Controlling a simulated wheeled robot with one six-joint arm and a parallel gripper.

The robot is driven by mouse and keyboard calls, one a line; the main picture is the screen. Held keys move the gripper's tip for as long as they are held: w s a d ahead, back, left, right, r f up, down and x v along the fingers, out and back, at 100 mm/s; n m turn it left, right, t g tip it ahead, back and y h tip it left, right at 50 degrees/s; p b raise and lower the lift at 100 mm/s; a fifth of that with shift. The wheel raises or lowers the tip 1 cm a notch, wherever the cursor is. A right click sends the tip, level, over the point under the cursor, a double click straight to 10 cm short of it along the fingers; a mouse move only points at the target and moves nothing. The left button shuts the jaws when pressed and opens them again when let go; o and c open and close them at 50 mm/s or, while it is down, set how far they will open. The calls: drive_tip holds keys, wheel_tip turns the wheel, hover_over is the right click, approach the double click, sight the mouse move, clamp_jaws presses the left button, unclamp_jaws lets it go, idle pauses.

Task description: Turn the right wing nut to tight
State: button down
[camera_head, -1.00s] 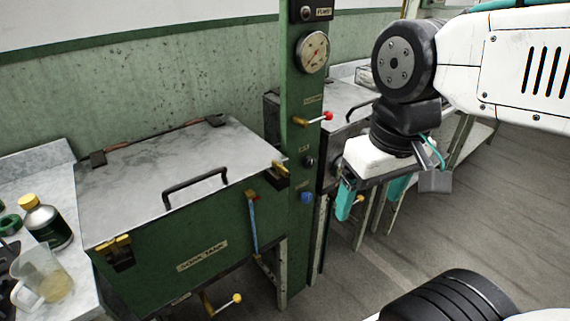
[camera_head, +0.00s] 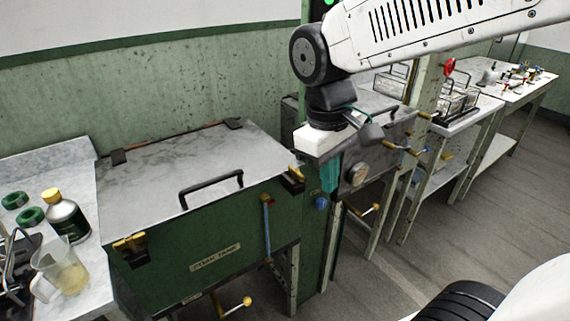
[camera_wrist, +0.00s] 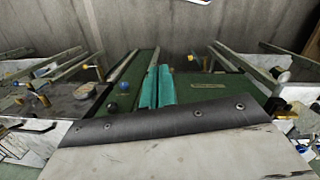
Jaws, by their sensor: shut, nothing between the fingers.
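The green tank (camera_head: 180,275) has a grey lid (camera_head: 170,182) that lies closed, with a black handle. The brass right wing nut (camera_head: 294,174) is at the lid's front right corner, on a dark clamp. The brass left wing nut (camera_head: 128,242) is at the front left corner. My gripper (camera_head: 330,190) hangs just right of the right wing nut, teal fingers pointing down, shut and empty. In the wrist view the teal fingers (camera_wrist: 157,88) are together in front of the green post and tank front.
A green post with a blue knob (camera_head: 320,203) stands close by my gripper. A blue-handled lever (camera_head: 267,215) is on the tank front. A bottle (camera_head: 66,217) and a jug (camera_head: 62,272) stand on the left counter. A second tank with a gauge (camera_head: 359,174) is behind right.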

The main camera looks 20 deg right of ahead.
sight(296, 173)
drive_tip(key=w+a+n+t+h, duration=0.1)
drive_tip(key=w+a+n, duration=0.3)
drive_tip(key=w+n, duration=0.45)
drive_tip(key=w+a+n+t+h, duration=0.1)
drive_tip(key=w+a+n, duration=0.3)
drive_tip(key=w+n, duration=0.5)
drive_tip(key=shift+m, duration=0.75)
drive_tip(key=d+f, duration=0.2)
drive_tip(key=f, duration=0.1)
drive_tip(key=w+d+f, duration=0.1)
drive_tip(key=d+f, duration=0.1)
drive_tip(key=f, duration=0.1)
drive_tip(key=w+d+f, duration=0.1)
drive_tip(key=d+f, duration=0.1)
drive_tip(key=f, duration=0.2)
drive_tip(key=shift+w+d+f, duration=0.1)
drive_tip(key=shift+d, duration=0.1)
